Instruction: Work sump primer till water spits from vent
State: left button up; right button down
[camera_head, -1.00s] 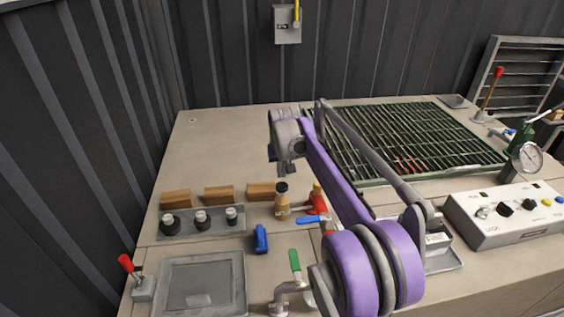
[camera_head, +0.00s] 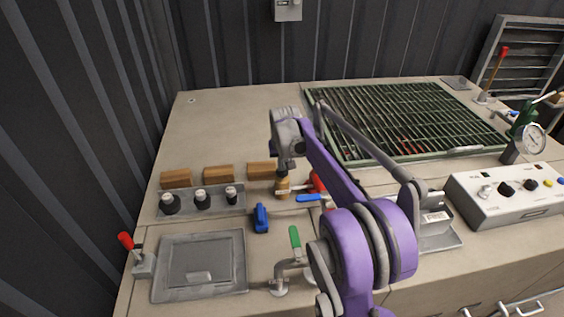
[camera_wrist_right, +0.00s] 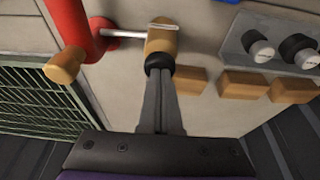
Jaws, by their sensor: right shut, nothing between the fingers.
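My right gripper (camera_head: 284,165) points down over a short brass-coloured cylinder (camera_head: 283,187) with a black cap. The wrist view shows its fingers (camera_wrist_right: 160,82) shut with nothing between them, tips at the black cap (camera_wrist_right: 159,63); I cannot tell whether they touch it. A thin metal rod (camera_wrist_right: 123,33) joins the brass cylinder (camera_wrist_right: 161,42) to a red cylinder (camera_wrist_right: 70,18), which also shows in the head view (camera_head: 318,182). A tan knob (camera_wrist_right: 64,66) sticks out from the red cylinder. Which part is the primer or vent is unclear. No water is visible. My left gripper is not in view.
Wooden blocks (camera_head: 218,173) and a plate with black-and-white knobs (camera_head: 203,199) lie left. Blue (camera_head: 261,217) and green (camera_head: 294,237) handles stand in front. A green grating (camera_head: 405,115) lies behind, a control box (camera_head: 510,194) right. The back left bench top is bare.

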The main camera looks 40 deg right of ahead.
jog(key=shift+s+a+f, duration=0.1)
jog(key=shift+s, duration=0.05)
jog(key=shift+r+p, duration=0.4)
notch_tip(320, 180, up, 3)
jog(key=shift+r+p, duration=0.2)
jog(key=shift+p, duration=0.85)
jog(key=v, duration=1)
jog(key=shift+a, duration=0.1)
